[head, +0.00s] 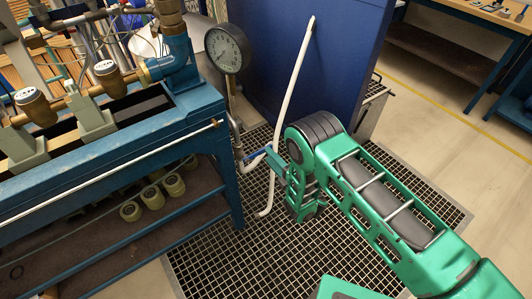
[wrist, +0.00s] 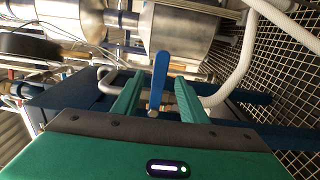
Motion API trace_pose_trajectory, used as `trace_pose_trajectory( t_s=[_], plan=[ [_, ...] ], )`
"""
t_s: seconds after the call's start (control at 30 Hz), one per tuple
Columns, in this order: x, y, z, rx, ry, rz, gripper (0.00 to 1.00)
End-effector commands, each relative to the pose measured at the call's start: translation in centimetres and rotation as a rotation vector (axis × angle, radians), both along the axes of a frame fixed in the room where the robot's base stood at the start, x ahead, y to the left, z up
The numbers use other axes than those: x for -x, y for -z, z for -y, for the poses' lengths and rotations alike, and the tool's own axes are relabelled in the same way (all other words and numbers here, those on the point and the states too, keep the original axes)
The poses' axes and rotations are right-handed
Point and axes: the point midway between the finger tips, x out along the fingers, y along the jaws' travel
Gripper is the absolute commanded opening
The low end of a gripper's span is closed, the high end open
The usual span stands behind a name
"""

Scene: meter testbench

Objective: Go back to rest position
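My gripper (head: 270,165) is at the end of my green arm, low in front of the bench's right end in the head view. In the wrist view its two green fingers (wrist: 159,88) are spread apart. A blue lever handle (wrist: 159,72) stands upright between them in that view, with a visible gap on each side. The blue handle also shows in the head view (head: 256,155), by a bent grey pipe near the fingertips. Whether the handle lies at the same depth as the fingertips is hard to tell.
A blue meter bench (head: 110,160) with brass fittings stands left. A round gauge (head: 227,48) rises at its right end. A white hose (head: 291,95) runs down beside a blue panel (head: 335,60). Floor grating (head: 245,255) lies below; open floor (head: 440,120) is to the right.

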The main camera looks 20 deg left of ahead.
Motion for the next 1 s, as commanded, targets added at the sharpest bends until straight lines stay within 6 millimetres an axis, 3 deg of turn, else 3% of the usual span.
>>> trace_pose_trajectory(
  t_s=[0.2,0.77,0.87,1.0],
  plan=[
    [0.6,0.0,1.0,-0.001,0.000,0.001,0.39],
    [0.3,-0.3,1.1,-0.001,0.008,-0.002,0.39],
    [-1.6,-1.5,1.9,-0.006,0.054,-0.015,0.39],
    [-7.2,-5.0,5.2,-0.019,0.203,-0.070,0.39]
  ],
)
